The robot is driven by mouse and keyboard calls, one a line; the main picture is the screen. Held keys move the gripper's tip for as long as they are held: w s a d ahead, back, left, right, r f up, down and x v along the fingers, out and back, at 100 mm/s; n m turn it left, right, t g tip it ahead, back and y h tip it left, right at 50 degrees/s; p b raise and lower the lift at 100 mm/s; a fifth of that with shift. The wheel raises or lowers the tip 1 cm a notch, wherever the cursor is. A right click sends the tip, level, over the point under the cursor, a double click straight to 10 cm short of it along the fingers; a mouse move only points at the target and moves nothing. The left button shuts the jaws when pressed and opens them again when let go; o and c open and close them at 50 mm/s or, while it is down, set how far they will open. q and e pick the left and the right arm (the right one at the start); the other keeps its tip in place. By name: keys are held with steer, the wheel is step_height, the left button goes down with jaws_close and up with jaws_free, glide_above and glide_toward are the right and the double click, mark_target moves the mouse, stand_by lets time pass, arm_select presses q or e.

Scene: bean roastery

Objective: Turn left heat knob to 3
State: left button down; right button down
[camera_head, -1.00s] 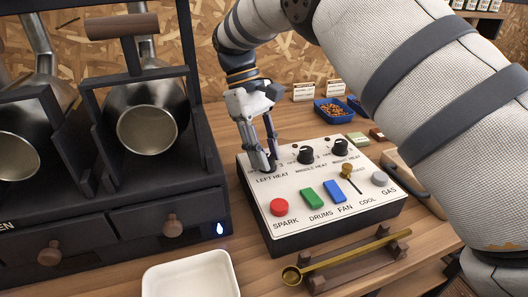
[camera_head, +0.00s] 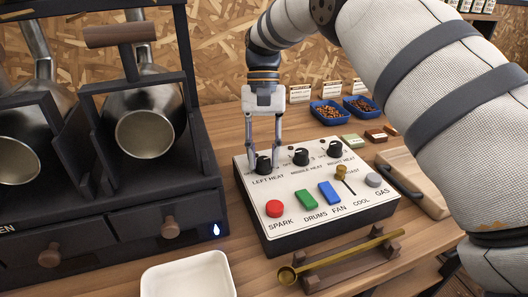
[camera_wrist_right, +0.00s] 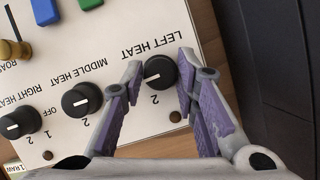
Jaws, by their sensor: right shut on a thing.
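The white control panel (camera_head: 360,202) sits on the wooden bench. Its left heat knob (camera_head: 264,163) is black and round, at the panel's back left corner. My right gripper (camera_head: 264,152) reaches down from above, its two fingers shut on this knob from opposite sides. In the right wrist view the left heat knob (camera_wrist_right: 160,72) shows between the fingertips (camera_wrist_right: 161,82), with a white pointer line and a 2 printed beside it. The 3 mark cannot be made out there. My left gripper is not in view.
The middle heat knob (camera_head: 300,156) and right heat knob (camera_head: 334,149) stand close beside on the right. The dark roaster (camera_head: 165,222) is to the left. A brass scoop (camera_head: 340,254) on a rack and a white tray (camera_head: 188,275) lie in front. Blue bean trays (camera_head: 328,120) stand behind.

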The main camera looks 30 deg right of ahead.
steer(key=shift+s+f+m, duration=0.1)
steer(key=shift+f+m, duration=0.1)
steer(key=shift+m, duration=0.2)
steer(key=c, duration=1.3)
jaws_free()
steer(key=shift+r, duration=0.1)
steer(key=v, duration=0.7)
steer(key=shift+d+r, duration=0.15)
steer(key=shift+r, duration=0.05)
